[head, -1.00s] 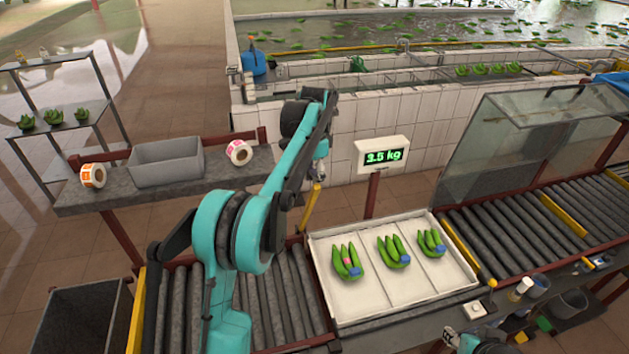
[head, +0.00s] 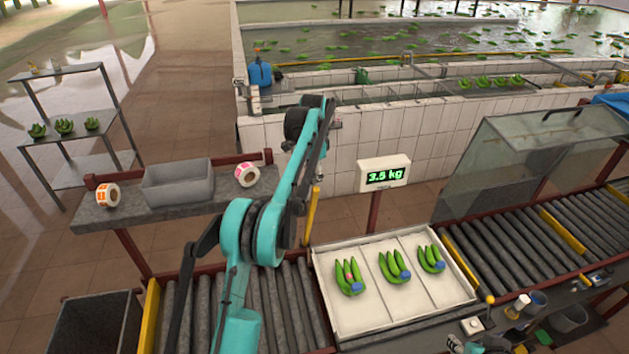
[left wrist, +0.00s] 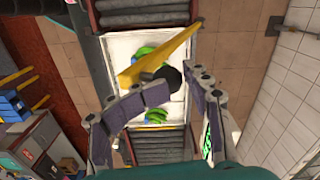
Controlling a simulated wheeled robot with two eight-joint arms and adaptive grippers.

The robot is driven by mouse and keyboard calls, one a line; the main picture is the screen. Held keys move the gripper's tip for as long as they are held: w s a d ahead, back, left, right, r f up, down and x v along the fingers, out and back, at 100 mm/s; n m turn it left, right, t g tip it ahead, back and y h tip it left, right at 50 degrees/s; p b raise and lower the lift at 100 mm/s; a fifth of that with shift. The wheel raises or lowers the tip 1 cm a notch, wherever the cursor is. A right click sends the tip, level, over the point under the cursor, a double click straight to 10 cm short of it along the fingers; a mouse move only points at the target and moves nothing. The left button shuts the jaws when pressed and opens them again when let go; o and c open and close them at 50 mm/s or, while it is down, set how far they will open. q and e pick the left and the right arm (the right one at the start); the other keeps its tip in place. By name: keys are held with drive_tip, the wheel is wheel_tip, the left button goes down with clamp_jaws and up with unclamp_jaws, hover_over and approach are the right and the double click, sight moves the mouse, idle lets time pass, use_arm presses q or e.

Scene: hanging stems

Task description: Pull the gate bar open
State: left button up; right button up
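The gate bar (head: 312,214) is a yellow bar rising at the back edge of the roller conveyor, left of the white tray. In the left wrist view the yellow bar (left wrist: 150,62) lies slantwise ahead of the fingers, with a round black end (left wrist: 170,76). My left gripper (left wrist: 177,82) is open, its fingertips on either side of the black end in the picture; I cannot tell whether they touch it. In the head view my left arm largely hides this gripper. Only a scrap of my right arm shows at the bottom edge; its gripper is not visible.
The white tray (head: 338,318) with three green banana bunches sits right of the bar. A scale display (head: 384,173) reading 3.5 kg stands behind it. A grey bin (head: 178,187) and label rolls stand on the shelf at left.

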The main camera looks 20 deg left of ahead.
use_arm(q)
drive_tip(key=shift+w+a+r+p, duration=0.25)
drive_tip(key=shift+w+a+p, duration=0.05)
drive_tip(key=shift+w+p, duration=0.15)
